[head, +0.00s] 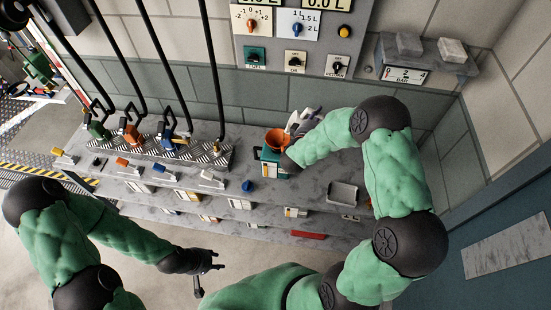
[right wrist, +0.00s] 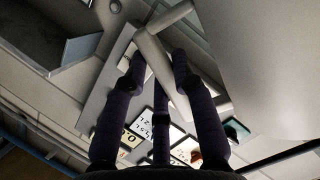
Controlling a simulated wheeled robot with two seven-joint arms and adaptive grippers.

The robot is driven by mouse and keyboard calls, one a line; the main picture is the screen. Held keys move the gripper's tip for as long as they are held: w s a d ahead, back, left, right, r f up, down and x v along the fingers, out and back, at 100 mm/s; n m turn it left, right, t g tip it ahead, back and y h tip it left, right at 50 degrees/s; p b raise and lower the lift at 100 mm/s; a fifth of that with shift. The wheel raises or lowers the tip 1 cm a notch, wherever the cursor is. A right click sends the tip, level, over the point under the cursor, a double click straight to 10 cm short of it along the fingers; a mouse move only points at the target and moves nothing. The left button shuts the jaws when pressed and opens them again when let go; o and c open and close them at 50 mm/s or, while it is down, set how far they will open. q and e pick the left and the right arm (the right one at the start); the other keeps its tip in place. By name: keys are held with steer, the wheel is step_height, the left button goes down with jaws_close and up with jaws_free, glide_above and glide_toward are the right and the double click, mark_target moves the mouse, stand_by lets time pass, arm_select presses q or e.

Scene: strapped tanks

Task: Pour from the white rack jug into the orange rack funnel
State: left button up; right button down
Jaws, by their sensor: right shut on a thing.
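The orange funnel (head: 277,137) sits in a teal stand (head: 270,158) on the back shelf, wide mouth up. My right gripper (head: 303,121) is just right of and beyond it, partly hidden by my own forearm. A white jug (head: 292,121) shows there as a small pale piece, very close to the funnel's far right rim; its tilt is hard to tell. In the right wrist view the dark fingers (right wrist: 156,68) close on a pale bar, likely the handle, with the large pale jug body (right wrist: 270,60) at right. My left gripper (head: 217,262) is open and empty, low in front.
Several hoses with nozzles (head: 132,132) stand on the shelf at left. Small coloured valves and labelled blocks line the lower steps (head: 235,195). A grey tray (head: 343,193) is right of the funnel. A wall panel with dials (head: 297,35) rises behind.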

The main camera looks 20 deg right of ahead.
stand_by(0.5)
steer(key=shift+s+d+f+m+y+b, duration=0.3)
steer(key=shift+s+d+f+m+b, duration=0.1)
steer(key=shift+d+f+m, duration=0.2)
steer(key=shift+s+d+f+m+y+b, duration=0.3)
steer(key=shift+d+f+m+b, duration=0.1)
steer(key=shift+d+f+m, duration=0.2)
steer(key=shift+a+r, duration=0.1)
steer(key=f+m+b, duration=0.1)
steer(key=f+b, duration=0.1)
steer(key=d+f+m+y+b, duration=0.1)
steer(key=f+b, duration=0.1)
steer(key=s+d+f+m+y+b, duration=0.1)
steer(key=f+b, duration=0.1)
steer(key=shift+f+m+b, duration=0.3)
steer(key=shift+f+b, duration=0.1)
